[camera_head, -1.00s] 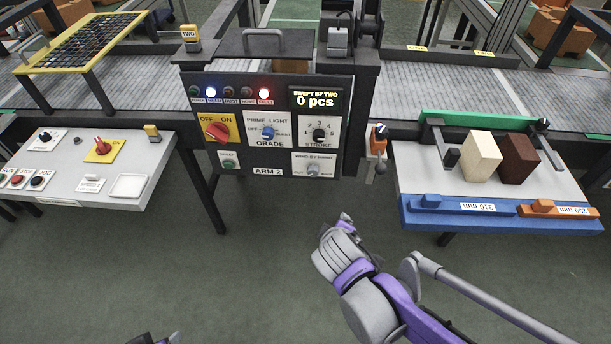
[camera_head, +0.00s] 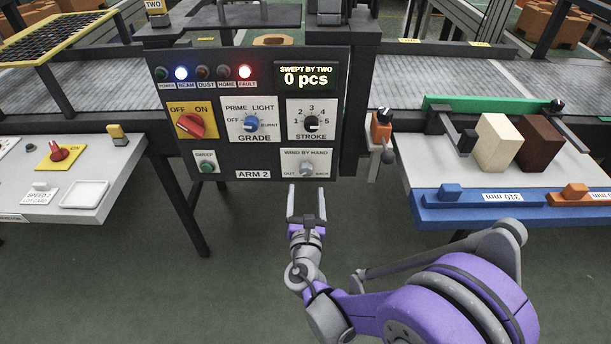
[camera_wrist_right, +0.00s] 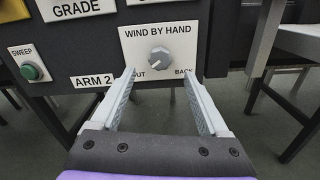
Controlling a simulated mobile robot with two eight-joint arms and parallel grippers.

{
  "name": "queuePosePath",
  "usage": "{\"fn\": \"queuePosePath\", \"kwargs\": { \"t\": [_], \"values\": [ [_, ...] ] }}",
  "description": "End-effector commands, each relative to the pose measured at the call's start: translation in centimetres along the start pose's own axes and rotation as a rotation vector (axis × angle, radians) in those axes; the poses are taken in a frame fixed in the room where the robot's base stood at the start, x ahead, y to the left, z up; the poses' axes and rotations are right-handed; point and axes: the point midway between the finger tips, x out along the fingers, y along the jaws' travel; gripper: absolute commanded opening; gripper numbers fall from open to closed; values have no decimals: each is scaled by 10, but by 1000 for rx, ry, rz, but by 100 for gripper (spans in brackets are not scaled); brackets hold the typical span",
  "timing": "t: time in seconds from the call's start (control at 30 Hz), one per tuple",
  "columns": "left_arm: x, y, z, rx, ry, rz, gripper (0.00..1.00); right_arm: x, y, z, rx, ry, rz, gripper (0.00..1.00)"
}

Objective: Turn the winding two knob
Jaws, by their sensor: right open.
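The winding knob is a small grey knob (camera_head: 306,170) on a white plate marked WIND BY HAND, with OUT at left and BACK at right. It sits at the lower right of the black ARM 2 panel (camera_head: 253,188). The right wrist view shows the knob (camera_wrist_right: 160,58) with its pointer toward the lower left, at OUT. My right gripper (camera_head: 306,192) is open and empty, just below and in front of the knob. In the right wrist view the two fingers (camera_wrist_right: 157,95) point at the plate, apart from the knob. My left gripper is out of view.
The panel also has a red switch (camera_head: 190,125), a blue GRADE knob (camera_head: 251,123), a black STROKE knob (camera_head: 311,123) and a green SWEEP button (camera_head: 207,167). An orange-topped lever (camera_head: 381,130) hangs right of the panel. Side tables stand left and right. The floor in front is clear.

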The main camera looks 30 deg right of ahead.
Motion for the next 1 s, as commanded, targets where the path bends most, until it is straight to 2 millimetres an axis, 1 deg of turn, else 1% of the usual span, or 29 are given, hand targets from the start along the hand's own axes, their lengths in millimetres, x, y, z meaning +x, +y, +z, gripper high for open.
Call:
{"fn": "queuePosePath", "kwargs": {
  "t": [0.03,0.2,0.3,0.4,0.53,0.8,0.87,1.0],
  "values": [
    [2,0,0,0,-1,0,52,12,-1,-1,0,-1,-3,78],
    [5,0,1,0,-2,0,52,44,-1,-1,1,0,-3,78],
    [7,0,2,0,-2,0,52,59,-1,-1,1,0,-2,78],
    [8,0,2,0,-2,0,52,69,0,-1,3,1,-1,78],
    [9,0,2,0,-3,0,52,75,0,0,3,1,-1,78],
    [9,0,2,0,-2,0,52,76,0,0,3,1,-1,78],
    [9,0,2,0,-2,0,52,76,0,0,3,1,-1,67],
    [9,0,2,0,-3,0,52,76,0,0,3,1,-1,42]
  ]
}}
